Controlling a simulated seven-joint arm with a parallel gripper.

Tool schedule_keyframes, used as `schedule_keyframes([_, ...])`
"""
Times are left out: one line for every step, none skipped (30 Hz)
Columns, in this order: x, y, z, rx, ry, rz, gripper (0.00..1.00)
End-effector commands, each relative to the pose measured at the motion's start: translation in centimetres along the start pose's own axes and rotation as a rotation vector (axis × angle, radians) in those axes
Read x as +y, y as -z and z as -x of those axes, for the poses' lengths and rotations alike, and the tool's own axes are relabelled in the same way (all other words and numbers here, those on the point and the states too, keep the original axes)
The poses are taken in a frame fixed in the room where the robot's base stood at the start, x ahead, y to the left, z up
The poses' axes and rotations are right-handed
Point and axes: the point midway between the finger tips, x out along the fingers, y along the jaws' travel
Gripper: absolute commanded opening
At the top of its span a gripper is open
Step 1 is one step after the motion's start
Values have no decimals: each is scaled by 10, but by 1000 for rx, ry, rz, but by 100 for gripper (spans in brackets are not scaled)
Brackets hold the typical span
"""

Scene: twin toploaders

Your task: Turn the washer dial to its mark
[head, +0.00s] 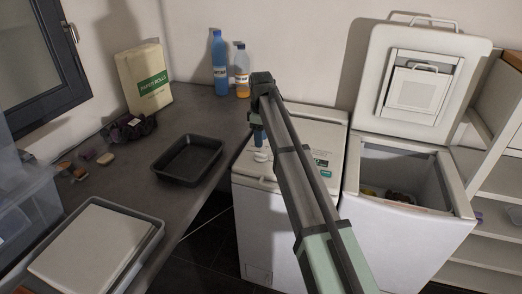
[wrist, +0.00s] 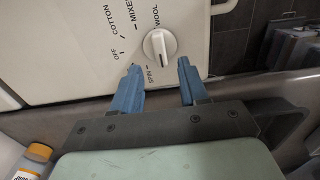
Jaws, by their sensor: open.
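The washer dial (wrist: 160,46) is a round white knob with a raised grip bar, in the wrist view. Labels OFF, COTTON, MIXED, WOOL and SPIN stand around it on the white panel. In the head view the dial (head: 261,155) shows small on top of the closed left machine (head: 318,135). My gripper (wrist: 157,72) is open and empty, its two blue fingers apart just short of the dial, one toward each side of it. In the head view my gripper (head: 258,138) is over the dial, partly hidden by my arm.
The right machine's lid (head: 425,75) stands open, with items in its tub. A dark tray (head: 188,158) lies on the grey counter to the left.

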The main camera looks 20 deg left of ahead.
Motion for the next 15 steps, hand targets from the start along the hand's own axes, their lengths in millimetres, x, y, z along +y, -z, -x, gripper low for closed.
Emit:
schedule_keyframes([-1,-1,-10,-1,1,0,44])
schedule_keyframes([-1,-1,-16,-1,1,0,44])
schedule_keyframes([-1,-1,-22,-1,2,-1,44])
schedule_keyframes([-1,-1,-26,-1,1,-1,44])
schedule_keyframes([-1,-1,-30,-1,1,-1,44])
schedule_keyframes([-1,-1,-36,0,1,-1,44])
schedule_keyframes([0,0,-39,0,1,-1,44])
schedule_keyframes([0,0,-43,-1,1,-1,44])
schedule_keyframes([0,0,-46,-1,1,-1,44])
schedule_keyframes([0,0,-49,-1,1,-1,44])
schedule_keyframes([0,0,-51,0,0,-1,44])
schedule_keyframes([0,0,-54,0,0,-1,44])
schedule_keyframes([0,0,-55,0,0,-1,44])
schedule_keyframes([0,0,-56,0,0,-1,44])
schedule_keyframes([0,0,-58,0,-1,-1,44])
